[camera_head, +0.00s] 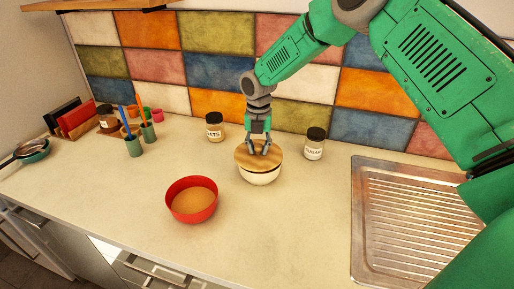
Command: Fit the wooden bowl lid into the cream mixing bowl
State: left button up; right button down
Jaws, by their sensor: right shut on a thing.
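The wooden bowl lid (243,158) is a round wooden disc over the cream mixing bowl (260,178) in the middle of the counter. The lid looks slightly tilted, and a dark gap shows between it and the bowl's rim, so I cannot tell whether it touches the rim. My right gripper (258,150) points down and is shut on the lid near its top middle. Most of the bowl's opening is hidden under the lid. My left gripper is not in view.
A red bowl (178,206) with tan contents stands front left of the cream bowl. An oats jar (215,131) and a sugar jar (314,149) stand behind on either side. A metal draining board (367,225) lies at right. Bare counter lies in front.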

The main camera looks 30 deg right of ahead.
aim_at(259, 146)
jog(key=shift+f, duration=0.1)
jog(key=shift+d+f, duration=0.3)
jog(key=shift+f, duration=0.25)
jog(key=shift+a+f+b, duration=0.15)
jog(key=shift+b, duration=0.2)
jog(key=c, duration=1.3)
grip_release()
jog(key=shift+o, duration=0.2)
notch_tip(259, 146, up, 12)
jog(key=shift+w+f, duration=0.1)
